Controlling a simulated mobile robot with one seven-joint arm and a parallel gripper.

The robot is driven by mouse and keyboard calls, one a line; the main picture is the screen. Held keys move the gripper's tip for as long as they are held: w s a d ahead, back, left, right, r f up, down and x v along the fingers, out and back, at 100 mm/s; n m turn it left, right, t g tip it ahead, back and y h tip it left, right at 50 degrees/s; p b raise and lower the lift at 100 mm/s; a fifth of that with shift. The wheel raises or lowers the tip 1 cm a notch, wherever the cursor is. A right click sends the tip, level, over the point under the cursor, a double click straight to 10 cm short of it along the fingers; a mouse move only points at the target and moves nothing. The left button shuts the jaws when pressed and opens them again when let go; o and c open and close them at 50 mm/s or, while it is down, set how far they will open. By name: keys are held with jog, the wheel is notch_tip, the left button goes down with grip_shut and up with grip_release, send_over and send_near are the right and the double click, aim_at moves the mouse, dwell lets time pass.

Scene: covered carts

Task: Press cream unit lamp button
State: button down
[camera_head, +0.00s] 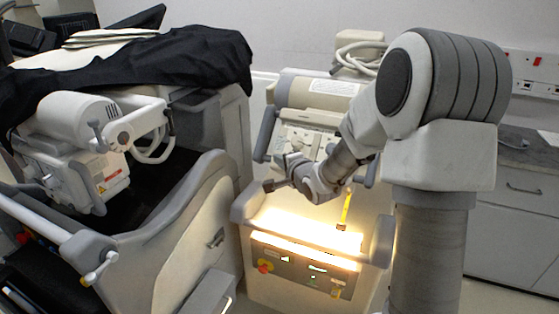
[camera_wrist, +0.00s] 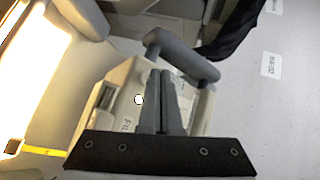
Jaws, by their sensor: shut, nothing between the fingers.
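The cream unit (camera_head: 318,88) stands in the middle of the head view, with a sloped control panel and a grey handle. Its lower shelf glows with bright warm light (camera_head: 310,236); the glow also shows at the left of the wrist view (camera_wrist: 30,55). My gripper (camera_head: 270,186) is in front of the panel, above the lit shelf. In the wrist view its two fingers (camera_wrist: 161,72) are together and empty, pointing at the panel and handle (camera_wrist: 182,56). A small round white spot (camera_wrist: 139,99) shows just left of the fingers; I cannot tell if it is the lamp button.
A second cart (camera_head: 185,235), partly draped in black cloth (camera_head: 200,55), stands close on the left. Grey-topped cabinets (camera_head: 520,200) stand at the right. A red and green button panel (camera_head: 300,270) is on the cream unit's lower front.

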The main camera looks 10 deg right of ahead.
jog(key=shift+s+a+r, duration=0.1)
jog(key=shift+s+r, duration=0.05)
jog(key=shift+r, duration=0.1)
jog(key=s+a+r+p, duration=0.2)
jog(key=s+r, duration=0.1)
jog(key=shift+a, duration=0.1)
dwell(0.5)
dwell(0.4)
jog(key=s+r+n+g, duration=0.2)
jog(key=s+n, duration=0.3)
jog(key=s, duration=0.6)
jog(key=s+r+n+g+h, duration=0.1)
jog(key=s+n+g, duration=0.3)
jog(key=s, duration=0.7)
jog(key=s+r+n+g+h, duration=0.1)
jog(key=s+r+n, duration=0.3)
jog(key=s, duration=0.7)
jog(key=n+g, duration=0.1)
jog(key=n, duration=0.1)
jog(key=shift+s+n+g, duration=0.3)
jog(key=shift+g, duration=0.1)
jog(key=shift+r, duration=0.1)
